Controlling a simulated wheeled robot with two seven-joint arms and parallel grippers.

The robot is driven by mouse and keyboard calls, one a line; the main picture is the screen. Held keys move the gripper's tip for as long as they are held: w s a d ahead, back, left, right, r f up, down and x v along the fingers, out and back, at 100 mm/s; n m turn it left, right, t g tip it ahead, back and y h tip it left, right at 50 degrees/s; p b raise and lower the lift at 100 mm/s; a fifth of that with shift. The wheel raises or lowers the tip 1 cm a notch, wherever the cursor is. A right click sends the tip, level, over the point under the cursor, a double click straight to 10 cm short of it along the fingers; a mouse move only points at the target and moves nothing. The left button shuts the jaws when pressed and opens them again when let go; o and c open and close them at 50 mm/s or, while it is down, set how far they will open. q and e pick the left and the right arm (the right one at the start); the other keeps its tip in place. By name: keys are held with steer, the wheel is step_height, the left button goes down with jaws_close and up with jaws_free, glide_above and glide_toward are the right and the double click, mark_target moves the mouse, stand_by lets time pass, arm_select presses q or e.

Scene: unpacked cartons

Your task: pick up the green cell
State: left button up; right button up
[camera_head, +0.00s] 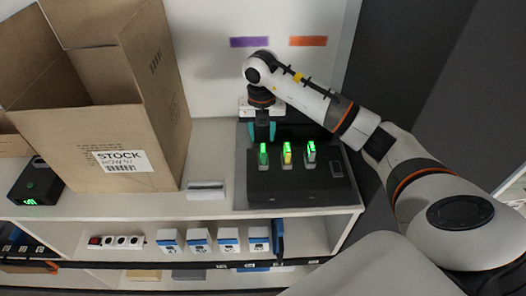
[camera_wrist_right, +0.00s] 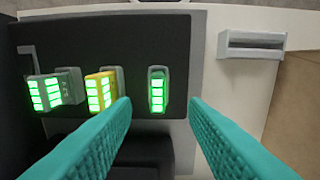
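The green cell (camera_head: 263,155) stands in the left slot of the dark charging dock (camera_head: 315,190) in the head view. In the right wrist view the green cell (camera_wrist_right: 157,92) shows lit green bars and lies between the lines of the two teal fingers. My right gripper (camera_head: 262,138) is just behind and above the green cell. Its fingers are open and empty in the wrist view (camera_wrist_right: 160,103); whether they have reached the cell's height is unclear. My left gripper is not in view.
A yellow cell (camera_head: 287,157) and a grey cell (camera_head: 311,153) stand beside the green one in the dock. A grey holder (camera_head: 206,190) lies left of the dock. A large open carton (camera_head: 100,140) stands further left. Several blue-and-white boxes (camera_head: 228,241) fill the shelf below.

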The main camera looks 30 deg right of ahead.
mark_target(263, 148)
steer(key=shift+f, duration=0.8)
steer(key=shift+s+f+p, duration=0.1)
steer(key=shift+f+p, duration=0.15)
steer(key=shift+p, duration=0.2)
step_height(263, 148, down, 4)
steer(key=shift+d+r+p, duration=0.15)
steer(key=shift+r+p, duration=0.05)
steer(key=shift+p, duration=0.8)
steer(key=shift+f, duration=0.6)
jaws_close()
